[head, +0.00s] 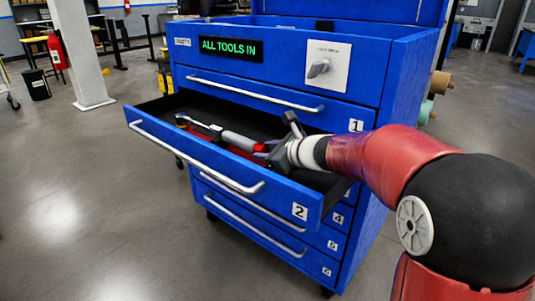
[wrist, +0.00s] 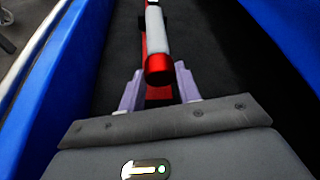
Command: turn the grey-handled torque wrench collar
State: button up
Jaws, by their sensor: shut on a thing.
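The torque wrench lies in the open drawer 2 (head: 300,178) of the blue tool cabinet. Its grey handle (head: 238,140) also shows in the wrist view (wrist: 156,32). The red collar (wrist: 158,68) is at the near end of the handle. My gripper (head: 268,153) reaches into the drawer from the right and is shut on the collar. In the wrist view its two pale fingers stand on either side of the collar. In the head view the gripper hides most of the collar.
The drawer's front wall (head: 190,150) and blue sides bound the space around my gripper. A green-lit sign (head: 230,48) above reads "ALL TOOLS IN". The other drawers are shut.

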jog(key=f+n+t+b, duration=0.1)
jog(key=b, duration=0.5)
jog(key=shift+a+n, duration=0.1)
jog(key=shift+n, duration=0.3)
jog(key=shift+s+r+n+t+h+b, duration=0.1)
jog(key=shift+r+n+t+h+b, duration=0.35)
jog(key=shift+b, duration=0.5)
jog(key=o, duration=1)
notch_tip(320, 180, up, 20)
jog(key=p, duration=0.9)
